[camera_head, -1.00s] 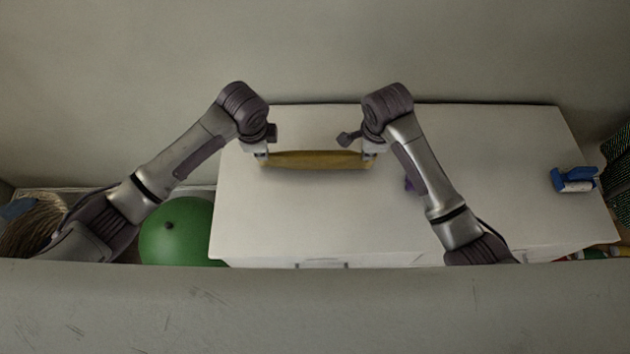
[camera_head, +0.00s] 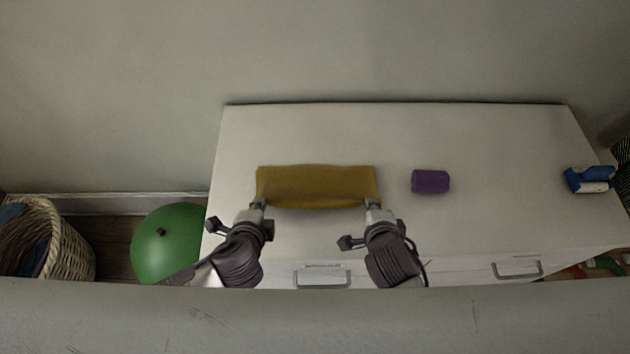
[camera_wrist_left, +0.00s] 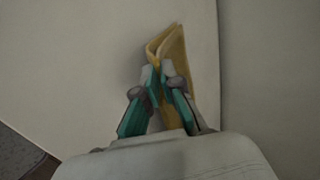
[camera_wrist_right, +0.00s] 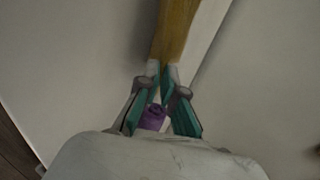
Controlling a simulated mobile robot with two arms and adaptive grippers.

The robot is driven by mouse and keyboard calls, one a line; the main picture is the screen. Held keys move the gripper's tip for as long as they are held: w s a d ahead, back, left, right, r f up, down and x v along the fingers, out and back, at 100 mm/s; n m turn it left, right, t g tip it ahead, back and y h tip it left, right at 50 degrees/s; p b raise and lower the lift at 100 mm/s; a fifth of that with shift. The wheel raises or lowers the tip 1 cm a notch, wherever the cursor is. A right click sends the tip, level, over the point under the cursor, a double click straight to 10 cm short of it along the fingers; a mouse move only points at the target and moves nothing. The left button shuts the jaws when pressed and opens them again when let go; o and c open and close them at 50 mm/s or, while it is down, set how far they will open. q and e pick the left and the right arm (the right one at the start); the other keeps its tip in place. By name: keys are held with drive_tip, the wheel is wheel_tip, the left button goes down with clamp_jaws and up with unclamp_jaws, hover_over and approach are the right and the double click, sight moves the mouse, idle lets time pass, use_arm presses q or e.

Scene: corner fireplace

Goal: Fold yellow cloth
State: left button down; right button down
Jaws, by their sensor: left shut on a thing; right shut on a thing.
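The yellow cloth (camera_head: 316,184) lies as a wide strip on the white cabinet top, left of its middle. My left gripper (camera_head: 257,203) is shut on its front left corner. My right gripper (camera_head: 372,203) is shut on its front right corner. In the left wrist view the cloth (camera_wrist_left: 178,60) shows a fold, with layers apart at its end, and the left fingertips (camera_wrist_left: 159,72) pinch its edge. In the right wrist view the cloth (camera_wrist_right: 174,32) runs away from the right fingertips (camera_wrist_right: 162,70).
A purple rolled item (camera_head: 430,181) lies right of the cloth on the white cabinet (camera_head: 480,140). A blue and white object (camera_head: 588,180) is at the far right. A green ball (camera_head: 168,243) and a wicker basket (camera_head: 68,245) stand on the floor at left. A wall is behind.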

use_arm(q)
drive_tip(key=shift+s+f, duration=0.25)
use_arm(e)
drive_tip(key=shift+s+f, duration=0.25)
use_arm(q)
drive_tip(key=shift+t, duration=0.3)
drive_tip(key=c, duration=1)
unclamp_jaws()
drive_tip(key=shift+c, duration=0.2)
use_arm(e)
drive_tip(key=c, duration=1)
unclamp_jaws()
drive_tip(key=shift+c, duration=0.2)
use_arm(q)
drive_tip(key=s+r, duration=0.6)
drive_tip(key=r, duration=0.3)
use_arm(e)
drive_tip(key=s+r, duration=0.6)
drive_tip(key=r, duration=0.3)
use_arm(q)
drive_tip(key=shift+s, duration=0.1)
use_arm(e)
drive_tip(key=shift+s, duration=0.1)
